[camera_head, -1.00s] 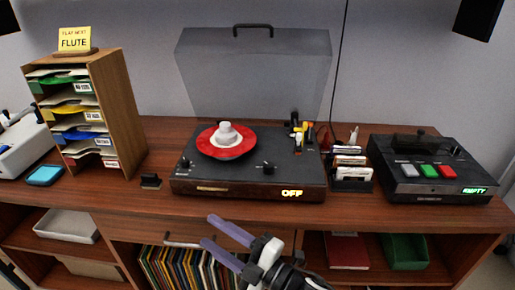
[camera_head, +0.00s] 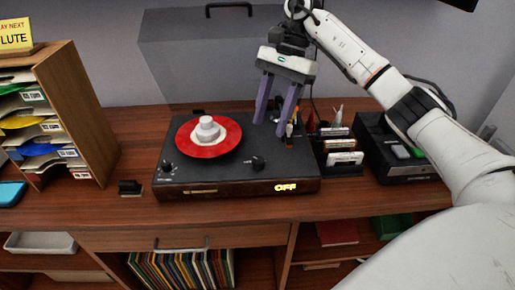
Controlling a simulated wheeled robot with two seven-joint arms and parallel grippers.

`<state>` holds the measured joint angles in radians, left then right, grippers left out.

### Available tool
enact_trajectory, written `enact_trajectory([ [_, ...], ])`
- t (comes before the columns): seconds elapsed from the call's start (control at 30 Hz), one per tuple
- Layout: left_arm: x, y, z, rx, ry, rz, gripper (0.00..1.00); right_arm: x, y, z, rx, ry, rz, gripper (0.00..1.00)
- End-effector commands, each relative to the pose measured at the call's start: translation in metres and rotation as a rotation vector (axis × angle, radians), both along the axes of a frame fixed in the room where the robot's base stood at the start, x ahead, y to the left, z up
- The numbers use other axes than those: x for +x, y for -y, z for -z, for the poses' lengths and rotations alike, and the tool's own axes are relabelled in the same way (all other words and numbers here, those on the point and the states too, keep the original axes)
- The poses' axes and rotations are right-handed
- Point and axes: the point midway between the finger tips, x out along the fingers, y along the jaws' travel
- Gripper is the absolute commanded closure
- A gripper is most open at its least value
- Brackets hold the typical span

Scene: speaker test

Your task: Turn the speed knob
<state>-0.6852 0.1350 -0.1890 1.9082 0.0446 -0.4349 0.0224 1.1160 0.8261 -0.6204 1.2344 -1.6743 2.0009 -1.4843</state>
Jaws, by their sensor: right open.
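A black turntable (camera_head: 215,178) with a wooden front stands on the bench, its lit display (camera_head: 285,187) reading OFF. A red record with a white centre piece (camera_head: 208,135) lies on it. Two dark knobs show on its top: one at the front left (camera_head: 168,167) and one right of the record (camera_head: 257,162). Their labels are too small to read, so I cannot tell which is the speed knob. My right gripper (camera_head: 270,128) is open and empty, its purple fingers pointing down at the turntable's back right, behind the right knob. It partly covers the tonearm area. My left gripper is out of view.
The raised smoky lid (camera_head: 190,60) stands behind the turntable. A card holder (camera_head: 342,150) and a black device (camera_head: 375,135), partly behind my right arm, are at the right. A wooden sorter (camera_head: 75,110) is at the left. A small black block (camera_head: 130,187) sits by the turntable.

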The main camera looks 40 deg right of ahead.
Motion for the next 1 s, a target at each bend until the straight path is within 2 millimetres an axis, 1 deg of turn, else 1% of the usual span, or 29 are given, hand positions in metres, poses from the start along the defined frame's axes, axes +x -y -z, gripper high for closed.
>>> enact_trajectory([
  [0.03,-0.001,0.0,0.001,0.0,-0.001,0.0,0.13,-0.002,-0.004,0.009,0.001,-0.005,-0.003,0.57],
  [0.3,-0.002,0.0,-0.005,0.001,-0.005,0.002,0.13,-0.006,-0.024,0.054,0.004,-0.004,-0.001,0.57],
  [0.5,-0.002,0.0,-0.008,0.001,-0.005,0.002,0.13,-0.008,-0.034,0.078,0.005,-0.002,0.0,0.57],
  [0.67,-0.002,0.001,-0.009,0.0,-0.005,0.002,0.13,-0.008,-0.037,0.086,0.005,0.001,0.0,0.57],
  [0.9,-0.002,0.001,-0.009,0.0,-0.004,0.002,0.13,-0.008,-0.037,0.087,0.005,0.001,0.0,0.57],
  [0.93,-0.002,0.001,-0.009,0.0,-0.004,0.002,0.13,-0.008,-0.037,0.087,0.005,0.001,0.0,0.6],
  [1.0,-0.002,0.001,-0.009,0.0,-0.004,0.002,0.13,-0.008,-0.037,0.087,0.005,0.001,0.0,0.72],
])
